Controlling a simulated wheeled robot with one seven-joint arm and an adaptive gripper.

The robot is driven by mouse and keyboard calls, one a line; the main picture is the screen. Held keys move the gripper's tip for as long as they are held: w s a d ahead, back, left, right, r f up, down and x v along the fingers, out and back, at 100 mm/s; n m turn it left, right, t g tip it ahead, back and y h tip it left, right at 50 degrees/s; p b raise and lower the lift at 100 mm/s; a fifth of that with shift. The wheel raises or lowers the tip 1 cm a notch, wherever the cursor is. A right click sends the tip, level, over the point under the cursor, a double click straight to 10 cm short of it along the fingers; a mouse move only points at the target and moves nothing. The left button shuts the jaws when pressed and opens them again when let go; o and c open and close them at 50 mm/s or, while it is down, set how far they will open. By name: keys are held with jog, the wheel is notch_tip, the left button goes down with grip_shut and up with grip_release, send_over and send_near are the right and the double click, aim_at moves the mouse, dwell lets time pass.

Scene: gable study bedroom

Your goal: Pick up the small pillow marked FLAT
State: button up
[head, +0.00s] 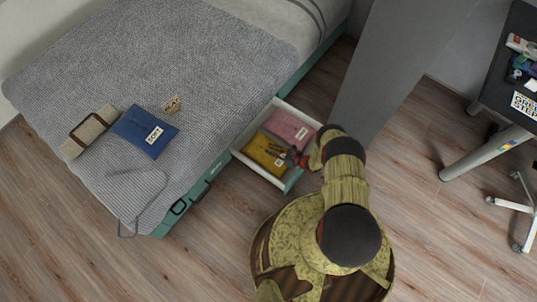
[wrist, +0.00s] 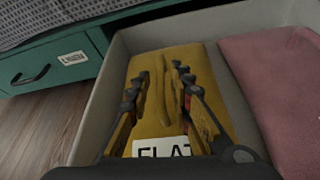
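The pillow marked FLAT is a mustard-yellow pillow (head: 262,148) lying in a pale open drawer (head: 245,165) that stands out from under the bed. In the wrist view the yellow pillow (wrist: 205,62) fills the middle, with part of its white FLAT label (wrist: 160,148) showing at the bottom. My gripper (head: 296,157) is low over this pillow. In the wrist view my gripper (wrist: 166,84) has its fingers apart, on either side of raised folds in the yellow cloth. Whether the fingertips touch the cloth is hard to see.
A pink pillow (head: 288,127) lies beside the yellow one in the drawer. A blue labelled pillow (head: 146,132), a beige strapped item (head: 88,132) and a small tan tagged item (head: 171,105) lie on the grey bed. The drawer walls are close around the pillows.

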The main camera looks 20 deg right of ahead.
grip_shut()
dwell(0.8)
